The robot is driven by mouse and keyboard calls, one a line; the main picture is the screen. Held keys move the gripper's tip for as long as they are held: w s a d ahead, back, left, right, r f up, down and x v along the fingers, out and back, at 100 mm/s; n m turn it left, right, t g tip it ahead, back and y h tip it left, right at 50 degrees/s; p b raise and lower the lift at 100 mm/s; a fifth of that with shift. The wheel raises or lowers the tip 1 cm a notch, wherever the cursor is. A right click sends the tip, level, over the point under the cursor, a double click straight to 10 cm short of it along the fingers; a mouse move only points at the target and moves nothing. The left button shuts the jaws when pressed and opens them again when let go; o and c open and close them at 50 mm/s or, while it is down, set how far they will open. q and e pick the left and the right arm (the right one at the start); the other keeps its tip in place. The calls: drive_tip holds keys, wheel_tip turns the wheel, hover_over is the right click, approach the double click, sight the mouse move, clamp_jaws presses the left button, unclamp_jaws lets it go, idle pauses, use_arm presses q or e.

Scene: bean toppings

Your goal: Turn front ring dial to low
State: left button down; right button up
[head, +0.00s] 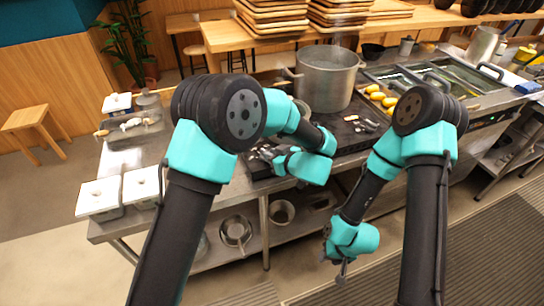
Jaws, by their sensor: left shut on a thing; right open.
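The black cooktop (345,142) lies on the steel counter, with a large steel pot (325,82) standing at its back. The front ring dial cannot be made out; my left arm covers much of the cooktop's front. My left gripper (268,153) is low over the cooktop's front left part, mostly hidden by its own wrist. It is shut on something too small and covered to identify. My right gripper (343,272) hangs open and empty in front of the counter, pointing down over the floor, well apart from the cooktop.
Yellow food pieces (376,93) and a tray of sunken containers are further right. White-lidded containers (98,197) stand at the counter's left end. Pans (236,231) sit on the lower shelf. The floor in front is clear.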

use_arm(q)
drive_tip(key=shift+w+r, duration=0.1)
drive_tip(key=shift+r, duration=0.05)
drive_tip(key=c, duration=1.1)
unclamp_jaws()
drive_tip(key=shift+v, duration=3.75)
drive_tip(key=shift+f, duration=0.2)
